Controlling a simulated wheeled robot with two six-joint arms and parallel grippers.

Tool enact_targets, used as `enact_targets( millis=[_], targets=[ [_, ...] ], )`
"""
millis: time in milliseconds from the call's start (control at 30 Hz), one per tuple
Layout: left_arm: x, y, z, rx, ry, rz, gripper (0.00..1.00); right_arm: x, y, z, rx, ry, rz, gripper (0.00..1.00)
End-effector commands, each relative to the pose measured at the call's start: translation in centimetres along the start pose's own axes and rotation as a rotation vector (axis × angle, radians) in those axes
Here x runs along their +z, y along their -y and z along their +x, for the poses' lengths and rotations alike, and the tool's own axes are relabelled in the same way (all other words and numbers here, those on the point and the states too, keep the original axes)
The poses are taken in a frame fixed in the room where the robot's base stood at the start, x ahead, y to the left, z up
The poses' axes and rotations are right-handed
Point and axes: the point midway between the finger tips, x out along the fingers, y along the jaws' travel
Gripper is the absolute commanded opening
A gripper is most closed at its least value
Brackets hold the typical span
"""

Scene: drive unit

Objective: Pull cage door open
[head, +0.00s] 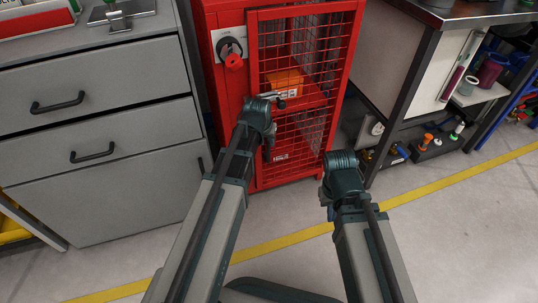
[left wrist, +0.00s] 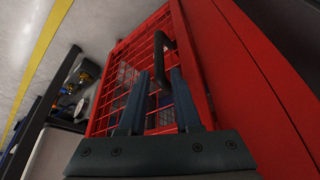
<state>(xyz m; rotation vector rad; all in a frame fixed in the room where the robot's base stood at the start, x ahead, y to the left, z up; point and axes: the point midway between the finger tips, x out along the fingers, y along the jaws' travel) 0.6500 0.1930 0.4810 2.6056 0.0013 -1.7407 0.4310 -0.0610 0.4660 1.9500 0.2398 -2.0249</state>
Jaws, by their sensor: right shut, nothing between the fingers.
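A red cage cabinet has a wire-mesh door (head: 302,45), which looks shut against its red frame. In the left wrist view the mesh door (left wrist: 130,62) shows at a slant, with a dark upright bar handle (left wrist: 161,52) near its edge. My left gripper (head: 279,98) is in front of the door at mid-height. In the left wrist view its two fingers (left wrist: 156,85) are apart, with the handle's lower end between them in the picture; I cannot tell whether they touch it. My right gripper (head: 341,162) is low, right of the cage, shut and empty; its fingertips are hidden.
A grey drawer cabinet (head: 95,110) stands left of the cage. A workbench (head: 470,12) with shelves of parts stands to the right. An orange box (head: 285,82) lies inside the cage. A yellow line (head: 290,240) crosses the clear floor in front.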

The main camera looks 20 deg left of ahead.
Motion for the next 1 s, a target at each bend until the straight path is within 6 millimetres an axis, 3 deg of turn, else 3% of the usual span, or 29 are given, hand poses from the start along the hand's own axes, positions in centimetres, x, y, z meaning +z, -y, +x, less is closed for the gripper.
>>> enact_targets(
  millis=[33,500,900,1000],
  targets=[
    [0.1,0.0,1.6,0.000,0.000,0.000,0.32,-0.1,0.1,1.5,0.000,0.000,0.002,0.00],
    [0.1,0.0,7.8,0.000,0.000,0.000,0.32,-0.4,0.7,7.2,0.000,-0.001,0.014,0.00],
    [0.0,0.0,8.2,0.000,0.000,0.000,0.32,-0.5,0.8,7.5,0.000,-0.002,0.014,0.00],
    [0.0,0.0,8.2,0.000,0.000,0.000,0.14,-0.5,0.8,7.5,0.000,-0.001,0.014,0.00]
  ],
)
